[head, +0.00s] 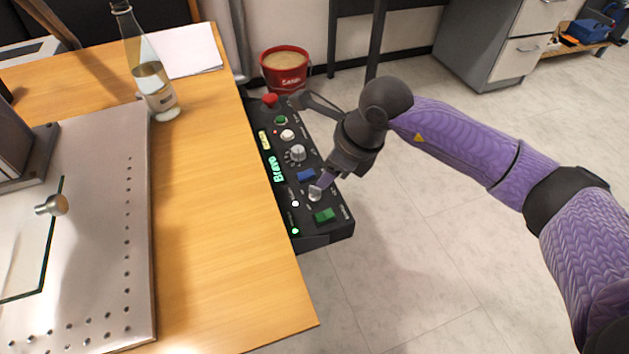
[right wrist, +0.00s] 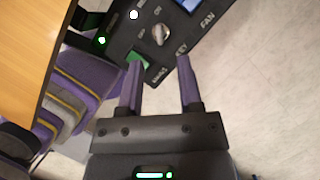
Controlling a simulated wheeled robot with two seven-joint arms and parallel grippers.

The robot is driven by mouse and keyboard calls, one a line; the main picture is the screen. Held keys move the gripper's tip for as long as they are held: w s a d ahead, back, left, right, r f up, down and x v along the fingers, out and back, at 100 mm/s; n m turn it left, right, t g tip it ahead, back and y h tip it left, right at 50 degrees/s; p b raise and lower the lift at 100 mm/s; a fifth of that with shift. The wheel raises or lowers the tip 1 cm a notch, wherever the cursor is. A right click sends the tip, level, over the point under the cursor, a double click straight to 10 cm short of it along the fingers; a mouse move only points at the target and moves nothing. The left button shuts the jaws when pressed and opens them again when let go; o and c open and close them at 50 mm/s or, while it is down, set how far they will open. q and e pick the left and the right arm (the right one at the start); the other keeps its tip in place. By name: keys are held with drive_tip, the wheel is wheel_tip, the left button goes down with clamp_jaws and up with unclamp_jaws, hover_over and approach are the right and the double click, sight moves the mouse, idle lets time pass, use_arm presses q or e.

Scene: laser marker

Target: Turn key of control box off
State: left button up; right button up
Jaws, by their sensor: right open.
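The black control box (head: 330,232) is mounted along the right edge of the wooden table. Its silver key (head: 315,193) sits between a blue switch and a green switch. In the right wrist view the key (right wrist: 160,36) lies just beyond my fingertips, roughly in line with the gap between them, with small ON and OFF lettering around it. My right gripper (head: 322,182) is over the box, close to the key; in its wrist view the purple fingers (right wrist: 157,68) are apart with nothing between them. My left gripper is not in view.
The green switch (head: 325,215), blue switch (head: 306,175), grey dial (head: 297,153) and red button (head: 270,99) share the panel. A glass bottle (head: 160,100) and metal plate (head: 110,200) are on the table (head: 215,230). A red bucket (head: 285,75) stands behind the box.

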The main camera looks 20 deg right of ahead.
sight(317, 188)
drive_tip(key=b+x, duration=0.2)
drive_tip(key=x, duration=0.4)
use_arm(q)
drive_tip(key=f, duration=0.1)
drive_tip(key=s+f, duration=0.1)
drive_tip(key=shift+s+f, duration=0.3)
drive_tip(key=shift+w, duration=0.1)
use_arm(e)
drive_tip(key=shift+c, duration=0.2)
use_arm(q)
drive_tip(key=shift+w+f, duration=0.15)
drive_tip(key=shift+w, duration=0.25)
use_arm(e)
clamp_jaws()
